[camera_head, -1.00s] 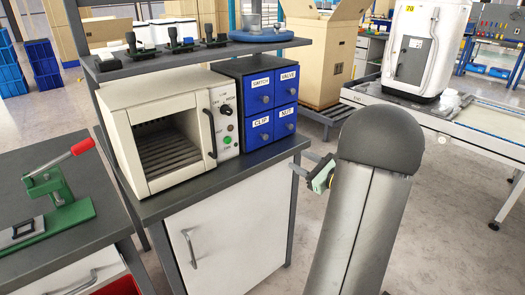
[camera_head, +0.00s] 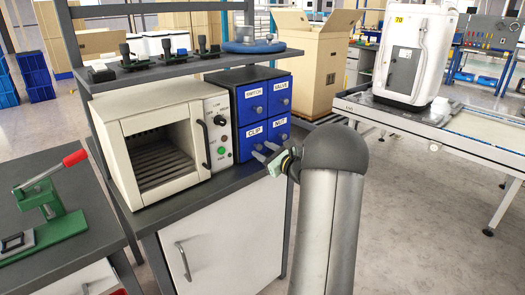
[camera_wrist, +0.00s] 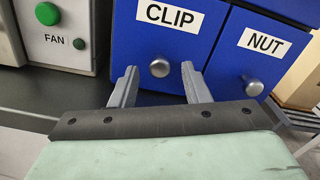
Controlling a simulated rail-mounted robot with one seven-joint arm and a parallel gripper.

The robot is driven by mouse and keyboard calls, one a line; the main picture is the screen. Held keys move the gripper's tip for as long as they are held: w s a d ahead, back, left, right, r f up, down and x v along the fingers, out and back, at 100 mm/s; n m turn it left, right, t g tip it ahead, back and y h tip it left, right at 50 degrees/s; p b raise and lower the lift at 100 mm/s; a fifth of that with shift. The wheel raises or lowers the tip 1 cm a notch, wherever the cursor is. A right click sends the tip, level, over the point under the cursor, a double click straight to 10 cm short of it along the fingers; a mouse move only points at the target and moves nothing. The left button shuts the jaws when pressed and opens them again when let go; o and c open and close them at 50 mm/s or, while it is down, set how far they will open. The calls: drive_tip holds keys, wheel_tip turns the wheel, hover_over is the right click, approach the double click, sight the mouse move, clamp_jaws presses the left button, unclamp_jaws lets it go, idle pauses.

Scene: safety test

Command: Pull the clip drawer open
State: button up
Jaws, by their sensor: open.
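The blue drawer cabinet (camera_head: 233,84) stands on the dark bench top. Its clip drawer (camera_head: 252,132) is at the lower left and is shut, with a white CLIP label and a round metal knob. In the wrist view the clip drawer (camera_wrist: 184,42) fills the upper middle, and its knob (camera_wrist: 160,68) lies between and beyond my fingertips. My gripper (camera_wrist: 158,76) is open and empty, pointing at the drawer front. In the head view my gripper (camera_head: 266,154) is just in front of the lower drawers. Whether the fingertips are level with the knob is hard to tell.
The nut drawer (camera_head: 280,131) is directly right of the clip drawer, with its own knob (camera_wrist: 252,86). An oven-like box (camera_head: 155,138) with a FAN button (camera_wrist: 47,13) stands close on the left. A shelf (camera_head: 190,66) runs above.

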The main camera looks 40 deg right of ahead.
drive_tip(key=shift+w, duration=0.6)
clamp_jaws()
drive_tip(key=s+b, duration=0.2)
drive_tip(key=s, duration=1.1)
drive_tip(key=shift+s+d, duration=0.35)
drive_tip(key=shift+d, duration=0.05)
unclamp_jaws()
